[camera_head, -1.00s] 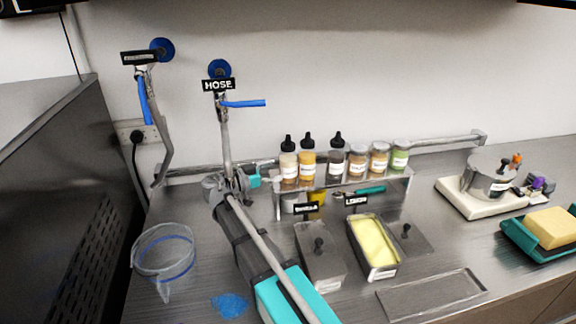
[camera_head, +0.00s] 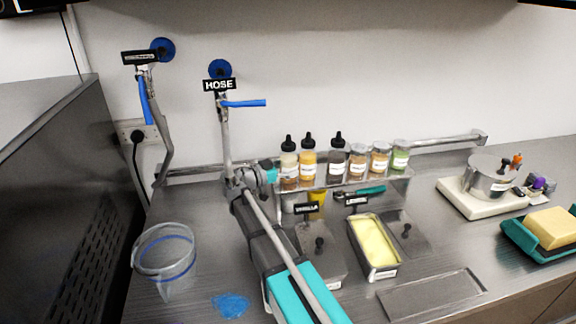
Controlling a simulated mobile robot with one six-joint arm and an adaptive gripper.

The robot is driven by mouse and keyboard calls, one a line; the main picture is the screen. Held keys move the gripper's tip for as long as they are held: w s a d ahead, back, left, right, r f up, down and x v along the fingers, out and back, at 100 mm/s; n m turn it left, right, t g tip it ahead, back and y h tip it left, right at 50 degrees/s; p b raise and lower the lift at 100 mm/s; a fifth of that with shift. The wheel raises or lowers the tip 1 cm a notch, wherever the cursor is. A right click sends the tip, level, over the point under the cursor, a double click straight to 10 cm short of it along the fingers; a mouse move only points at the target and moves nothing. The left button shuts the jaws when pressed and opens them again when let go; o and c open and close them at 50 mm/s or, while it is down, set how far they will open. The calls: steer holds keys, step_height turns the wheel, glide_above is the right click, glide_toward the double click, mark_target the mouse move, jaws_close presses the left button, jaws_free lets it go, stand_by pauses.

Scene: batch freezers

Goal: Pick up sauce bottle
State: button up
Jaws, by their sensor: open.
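Which one is meant, I cannot tell. My gripper (camera_head: 269,172) is at the left end of the shelf, just left of the cream bottle. It is open and holds nothing that I can see. It is small in the picture, and my wrist partly hides it. Whether it touches the cream bottle is not clear.
Several jars, such as a green one (camera_head: 400,158), stand right of the bottles. Below are a vanilla tub (camera_head: 322,262) and an open lemon tub (camera_head: 376,247). A hose pipe (camera_head: 226,138) rises behind my arm. A clear jug (camera_head: 165,262) stands left.

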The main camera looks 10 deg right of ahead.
stand_by(0.3)
steer(key=c, duration=1)
steer(key=shift+o, duration=0.2)
steer(key=shift+r, duration=0.15)
steer(key=shift+r+p, duration=0.6)
steer(key=shift+p, duration=0.15)
steer(key=shift+s+r, duration=0.15)
steer(key=shift+s, duration=0.15)
steer(key=s, duration=1.7)
steer(key=shift+s, duration=0.25)
